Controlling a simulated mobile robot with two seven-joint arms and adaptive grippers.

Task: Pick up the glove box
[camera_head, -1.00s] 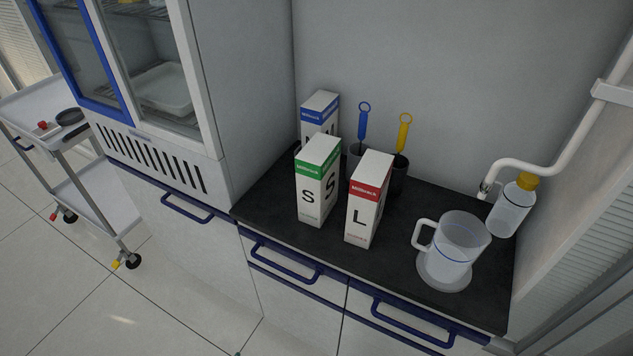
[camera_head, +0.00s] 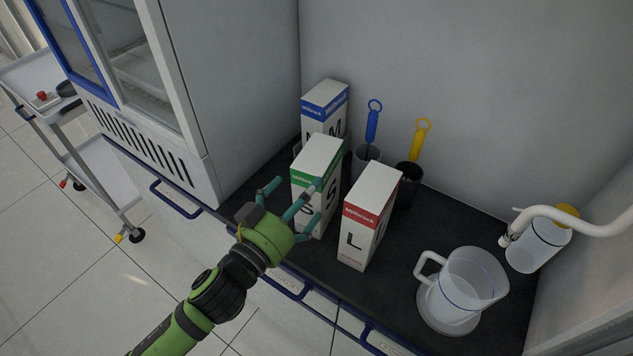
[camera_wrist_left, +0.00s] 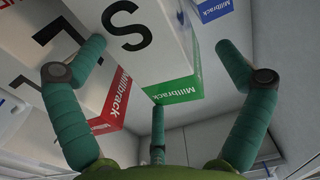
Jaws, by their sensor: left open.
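Three upright white glove boxes stand on a dark counter (camera_head: 240,190). The green-banded S box (camera_head: 318,152) is at the centre; it fills the upper middle of the left wrist view (camera_wrist_left: 180,75). The red-banded L box (camera_head: 368,215) is to its right, and the blue-banded M box (camera_head: 325,100) is behind it, partly hidden. My left gripper (camera_head: 297,195) is open and empty at the S box's front. In the left wrist view its three green fingers (camera_wrist_left: 159,66) spread around that box's near end; contact cannot be told. My right gripper is not in view.
A clear jug (camera_head: 465,285) and a yellow-capped bottle (camera_head: 538,245) are at right. A tall cabinet (camera_head: 240,90) bounds the left.

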